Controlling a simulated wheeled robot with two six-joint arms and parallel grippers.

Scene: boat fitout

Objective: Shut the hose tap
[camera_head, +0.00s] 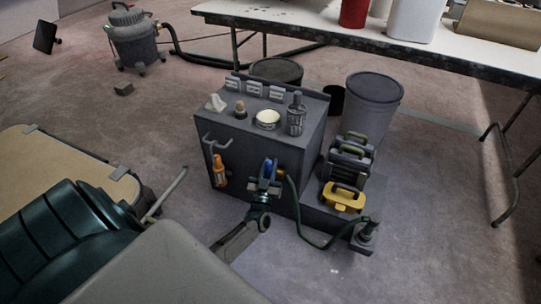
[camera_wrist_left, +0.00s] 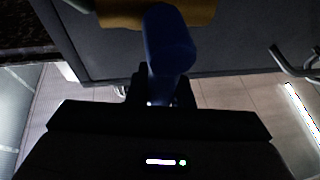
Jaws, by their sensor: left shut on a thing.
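The hose tap's blue handle (camera_head: 268,168) is at the front of the dark grey cabinet (camera_head: 235,165) in the head view. A green hose (camera_head: 300,220) runs from the tap area down to the right. My left gripper (camera_head: 264,185) reaches up from below and is shut on the blue handle. In the left wrist view the blue handle (camera_wrist_left: 168,45) stands between the dark fingers (camera_wrist_left: 160,90). The fingers hide part of the tap body. My right gripper is not in view.
An orange-handled tool (camera_head: 220,170) hangs on the cabinet front, left of the tap. A jar (camera_head: 296,114), a bowl (camera_head: 267,119) and small items stand on top.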

